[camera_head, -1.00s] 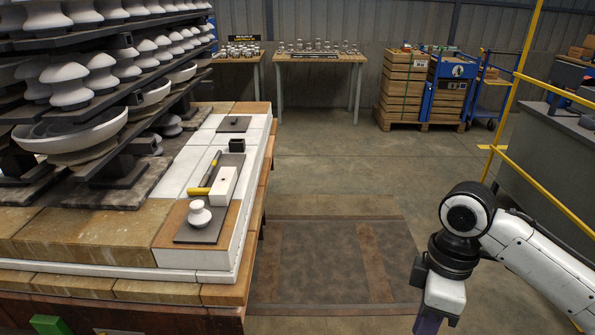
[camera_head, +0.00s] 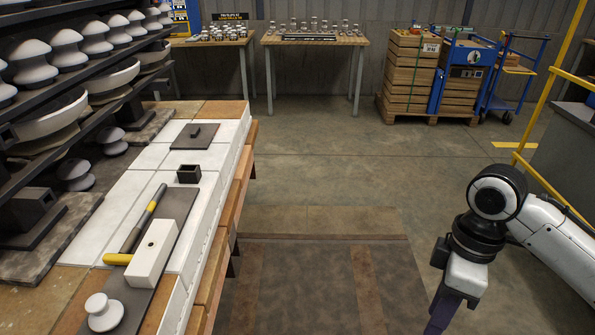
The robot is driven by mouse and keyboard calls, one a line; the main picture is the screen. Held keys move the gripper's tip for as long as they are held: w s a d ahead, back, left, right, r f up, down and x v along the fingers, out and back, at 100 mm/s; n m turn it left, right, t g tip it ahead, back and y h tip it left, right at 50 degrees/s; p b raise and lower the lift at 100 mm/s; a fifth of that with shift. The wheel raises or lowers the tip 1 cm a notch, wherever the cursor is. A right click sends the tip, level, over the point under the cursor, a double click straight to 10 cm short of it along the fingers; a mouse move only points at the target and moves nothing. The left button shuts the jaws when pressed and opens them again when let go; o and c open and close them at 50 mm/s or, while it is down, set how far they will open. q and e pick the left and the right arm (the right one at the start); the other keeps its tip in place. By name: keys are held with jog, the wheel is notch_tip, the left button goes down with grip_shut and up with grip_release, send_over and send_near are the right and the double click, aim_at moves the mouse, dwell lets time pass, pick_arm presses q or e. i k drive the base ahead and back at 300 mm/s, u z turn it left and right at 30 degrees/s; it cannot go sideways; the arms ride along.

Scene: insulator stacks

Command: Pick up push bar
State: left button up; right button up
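A slim bar with a dark shaft and a yellow end piece (camera_head: 118,259), which looks like the push bar, lies on the white-topped work surface (camera_head: 210,158) at the left. Its yellow end is toward me and its shaft slants away to the upper right. A white block (camera_head: 153,254) lies close along its right side. My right gripper (camera_head: 443,308) hangs at the lower right, well apart from the bar, over the floor. Its fingertips are cut off or too unclear to tell their state. My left gripper is out of view.
A small white insulator (camera_head: 103,311) stands on a dark plate (camera_head: 134,306). A dark open box (camera_head: 189,173) and a dark plate with a knob (camera_head: 195,135) lie farther back. Insulator shelves (camera_head: 98,122) rise at the left. Floor in the middle is clear; a yellow rail (camera_head: 549,95) stands right.

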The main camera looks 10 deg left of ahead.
aim_at(124, 258)
jog(key=i, duration=2.3)
jog(key=u, duration=3.95)
jog(key=i, duration=0.5)
